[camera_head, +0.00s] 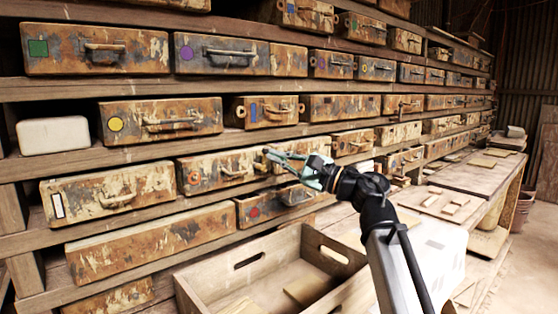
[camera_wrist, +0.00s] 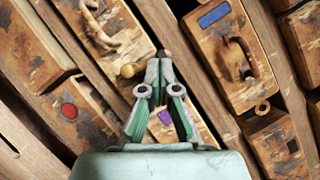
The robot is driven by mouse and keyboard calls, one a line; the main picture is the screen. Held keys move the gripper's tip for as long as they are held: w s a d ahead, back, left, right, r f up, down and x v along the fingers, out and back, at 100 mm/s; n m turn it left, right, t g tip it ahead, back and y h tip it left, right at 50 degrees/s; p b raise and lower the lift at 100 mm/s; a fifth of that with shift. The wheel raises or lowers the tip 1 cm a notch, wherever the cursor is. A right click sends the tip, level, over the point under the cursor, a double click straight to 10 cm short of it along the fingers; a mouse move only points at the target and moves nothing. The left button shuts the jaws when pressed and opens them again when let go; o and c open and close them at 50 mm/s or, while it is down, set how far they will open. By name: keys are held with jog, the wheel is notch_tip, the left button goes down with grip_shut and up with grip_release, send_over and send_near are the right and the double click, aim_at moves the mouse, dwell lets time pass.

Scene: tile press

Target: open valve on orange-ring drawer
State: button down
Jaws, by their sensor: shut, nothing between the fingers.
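The orange-ring drawer (camera_head: 215,164) is a rusty, peeling box in the middle row in the head view, with an orange ring (camera_head: 193,178) at its left and a curved handle. In the wrist view, part of the drawer (camera_wrist: 82,32) shows at the upper left, its ring out of view. A round brass-coloured knob (camera_wrist: 128,70), apparently the valve, is at its near end. My gripper (camera_head: 268,153) is shut and empty by the right end of the drawer. In the wrist view, the shut fingertips (camera_wrist: 164,56) are just right of the knob; I cannot tell whether they touch anything.
A blue-marked drawer (camera_head: 268,111) is above, a red-marked drawer (camera_head: 280,203) below. A purple-marked drawer (camera_wrist: 186,128) lies partly behind my fingers. Wooden shelf boards run between rows. An open wooden crate (camera_head: 213,284) stands below; the bench (camera_head: 478,174) extends right.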

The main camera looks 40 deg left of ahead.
jog(key=shift+s+r+n+g+h+b, duration=0.15)
jog(key=shift+n+g+h+b, duration=0.25)
jog(key=shift+n, duration=0.3)
dwell(2.0)
dwell(0.5)
jog(key=f+b+v, duration=0.1)
jog(key=b+v, duration=0.1)
jog(key=v, duration=0.8)
jog(key=shift+s+b, duration=0.25)
jog(key=shift+b, duration=0.1)
jog(key=shift+a, duration=0.1)
